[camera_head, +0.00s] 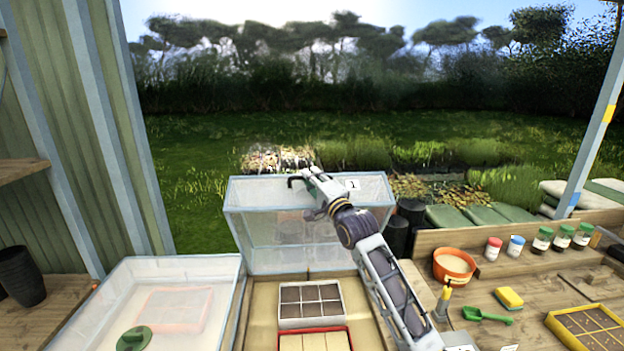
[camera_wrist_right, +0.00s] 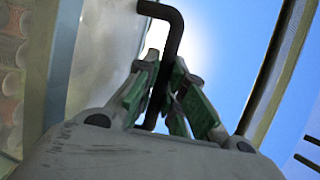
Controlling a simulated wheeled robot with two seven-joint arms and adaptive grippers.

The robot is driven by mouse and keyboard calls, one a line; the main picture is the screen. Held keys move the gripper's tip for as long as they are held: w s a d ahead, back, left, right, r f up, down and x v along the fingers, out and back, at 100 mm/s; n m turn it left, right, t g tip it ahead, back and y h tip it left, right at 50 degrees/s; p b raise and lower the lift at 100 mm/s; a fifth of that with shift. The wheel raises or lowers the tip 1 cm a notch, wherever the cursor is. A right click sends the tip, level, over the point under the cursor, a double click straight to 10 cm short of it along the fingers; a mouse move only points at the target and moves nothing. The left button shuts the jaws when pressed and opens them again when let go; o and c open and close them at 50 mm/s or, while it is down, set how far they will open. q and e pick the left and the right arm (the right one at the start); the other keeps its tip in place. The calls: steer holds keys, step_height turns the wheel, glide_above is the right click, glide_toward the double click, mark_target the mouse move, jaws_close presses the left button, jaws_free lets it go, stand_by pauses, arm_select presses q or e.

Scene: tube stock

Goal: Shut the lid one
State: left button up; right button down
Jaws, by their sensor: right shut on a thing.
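The lid one (camera_head: 270,235) is a clear lid with a pale frame and a white tag marked 1. It stands raised at the back of an open wooden bed (camera_head: 365,310) in the head view. My right gripper (camera_head: 308,179) is at the lid's upper edge, shut on its dark bent handle (camera_head: 292,181). In the right wrist view the handle (camera_wrist_right: 172,30) passes between the green-padded fingers of the gripper (camera_wrist_right: 165,85). The bed below holds a grey tray of dark soil cells (camera_head: 311,296) and a red-rimmed tray (camera_head: 314,341). My left gripper is not in view.
A second clear cover (camera_head: 210,272) lies at left, with a green round knob (camera_head: 134,338) on it. The bench at right carries an orange pot (camera_head: 454,265), several capped jars (camera_head: 542,239), a yellow sponge (camera_head: 509,298), a green trowel (camera_head: 486,315) and a yellow tray (camera_head: 552,318).

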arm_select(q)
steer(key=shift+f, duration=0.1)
arm_select(e)
steer(key=shift+s+f, duration=0.1)
steer(key=shift+f, duration=0.05)
